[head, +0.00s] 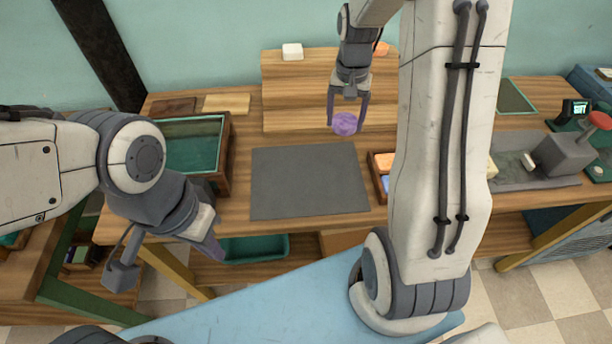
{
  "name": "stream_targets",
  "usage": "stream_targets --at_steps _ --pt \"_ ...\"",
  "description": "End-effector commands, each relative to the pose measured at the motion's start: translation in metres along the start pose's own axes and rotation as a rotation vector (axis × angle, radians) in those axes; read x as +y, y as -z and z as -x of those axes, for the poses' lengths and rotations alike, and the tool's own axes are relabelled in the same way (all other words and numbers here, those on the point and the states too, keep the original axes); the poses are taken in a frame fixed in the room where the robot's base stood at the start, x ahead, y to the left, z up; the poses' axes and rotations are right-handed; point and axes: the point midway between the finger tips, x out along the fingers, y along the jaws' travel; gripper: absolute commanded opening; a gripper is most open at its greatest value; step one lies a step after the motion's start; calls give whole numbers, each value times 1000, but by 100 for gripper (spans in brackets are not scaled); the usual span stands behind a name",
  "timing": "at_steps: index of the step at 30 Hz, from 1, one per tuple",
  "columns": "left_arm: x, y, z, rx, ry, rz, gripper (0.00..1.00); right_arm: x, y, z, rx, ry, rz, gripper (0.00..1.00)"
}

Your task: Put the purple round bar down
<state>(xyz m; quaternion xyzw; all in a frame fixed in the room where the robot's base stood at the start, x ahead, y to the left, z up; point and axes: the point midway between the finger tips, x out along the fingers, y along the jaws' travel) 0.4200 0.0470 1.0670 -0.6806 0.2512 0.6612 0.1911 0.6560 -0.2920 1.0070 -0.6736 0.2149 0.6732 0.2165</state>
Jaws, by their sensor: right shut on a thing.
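The purple round bar (345,124) is held between the fingers of my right gripper (348,112). It is in front of the wooden stepped shelf at the back of the table, beyond the dark grey mat (309,182). The fingers sit on its left and right sides. I cannot tell exactly how high above the wood it is. My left gripper (215,246) hangs low at the left, over the table's front edge, away from the bar. Its fingers are seen side-on, so its opening does not show.
The grey mat is bare. A wooden stepped shelf (290,80) carries a white bar (292,51). A green-lined box (192,145) stands left. A tray with orange and blue bars (384,165) is right, partly behind my arm. A press (566,150) stands far right.

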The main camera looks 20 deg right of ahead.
Motion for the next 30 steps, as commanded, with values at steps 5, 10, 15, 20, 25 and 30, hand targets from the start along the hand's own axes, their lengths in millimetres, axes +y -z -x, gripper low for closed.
stream_targets --at_steps 5,10,15,20,25,30 --pt "0 0 5 0 0 0 0 -16 -19 -15 -5 -2 9 19" --pt "1 1 11 0 0 0 0 -42 -51 -39 -6 -3 11 19" --pt "1 1 15 0 0 0 0 -64 -75 -59 -4 -2 10 19" --pt "1 1 17 0 0 0 0 -73 -86 -68 -2 -1 6 19" --pt "1 1 20 0 0 0 0 -73 -88 -88 -5 -3 4 19" --pt "2 1 22 0 0 0 0 -73 -87 -107 -3 -2 4 19"
